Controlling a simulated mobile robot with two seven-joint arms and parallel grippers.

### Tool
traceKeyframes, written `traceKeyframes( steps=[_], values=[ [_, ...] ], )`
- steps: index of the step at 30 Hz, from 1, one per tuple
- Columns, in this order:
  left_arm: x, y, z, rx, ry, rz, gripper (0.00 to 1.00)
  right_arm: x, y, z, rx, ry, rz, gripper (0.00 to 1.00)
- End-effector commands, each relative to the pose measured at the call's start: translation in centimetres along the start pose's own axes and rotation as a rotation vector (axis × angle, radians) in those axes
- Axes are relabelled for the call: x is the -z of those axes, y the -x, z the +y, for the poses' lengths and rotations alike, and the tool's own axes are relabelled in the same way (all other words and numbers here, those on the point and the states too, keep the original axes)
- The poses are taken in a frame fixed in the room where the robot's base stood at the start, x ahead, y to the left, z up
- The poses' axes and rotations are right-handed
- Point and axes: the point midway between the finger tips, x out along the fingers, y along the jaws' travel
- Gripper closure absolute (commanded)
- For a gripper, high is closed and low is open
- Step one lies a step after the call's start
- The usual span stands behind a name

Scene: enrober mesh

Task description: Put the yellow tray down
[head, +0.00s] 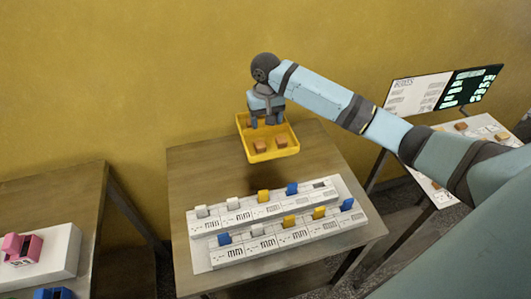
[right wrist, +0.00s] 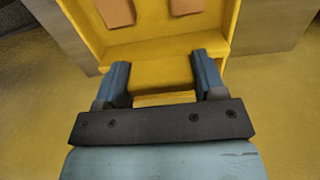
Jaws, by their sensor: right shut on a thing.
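The yellow tray (head: 273,155) is at the far edge of the middle wooden table in the head view, with small brown blocks (head: 260,145) inside it. My right gripper (head: 267,122) reaches down from above and is shut on the tray's far side. In the right wrist view the two fingers of my right gripper (right wrist: 162,80) are at the yellow tray's wall (right wrist: 165,48), with two brown blocks (right wrist: 116,12) beyond. I cannot tell whether the tray touches the table. My left gripper is not in view.
White racks (head: 277,238) with white, yellow and blue tabs fill the table's near part. Bare wood (head: 195,170) lies left of the tray. A left table (head: 60,190) holds a pink item (head: 20,248). A right table (head: 450,185) holds a sheet with blocks, and a screen (head: 470,88) stands behind.

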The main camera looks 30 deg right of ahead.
Motion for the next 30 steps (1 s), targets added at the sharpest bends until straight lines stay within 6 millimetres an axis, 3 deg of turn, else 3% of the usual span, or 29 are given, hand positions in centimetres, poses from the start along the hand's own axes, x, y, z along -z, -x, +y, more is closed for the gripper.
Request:
traceKeyframes(
  steps=[3, 9, 17, 24, 30],
  values=[
    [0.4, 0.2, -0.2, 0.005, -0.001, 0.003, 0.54, -0.1, -3.2, 0.0, -0.002, 0.0, -0.003, 0.88],
    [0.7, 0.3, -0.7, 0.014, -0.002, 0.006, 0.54, 0.0, -7.0, 0.0, -0.001, 0.0, 0.001, 0.88],
    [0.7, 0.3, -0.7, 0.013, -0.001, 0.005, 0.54, 0.0, -9.0, 0.0, -0.001, 0.001, 0.0, 0.88],
    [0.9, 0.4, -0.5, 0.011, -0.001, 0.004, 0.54, 0.0, -12.2, 0.0, -0.001, 0.0, 0.002, 0.88],
    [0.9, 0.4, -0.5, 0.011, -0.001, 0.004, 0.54, 0.0, -12.4, 0.0, 0.0, 0.001, 0.003, 0.88]
  ],
)
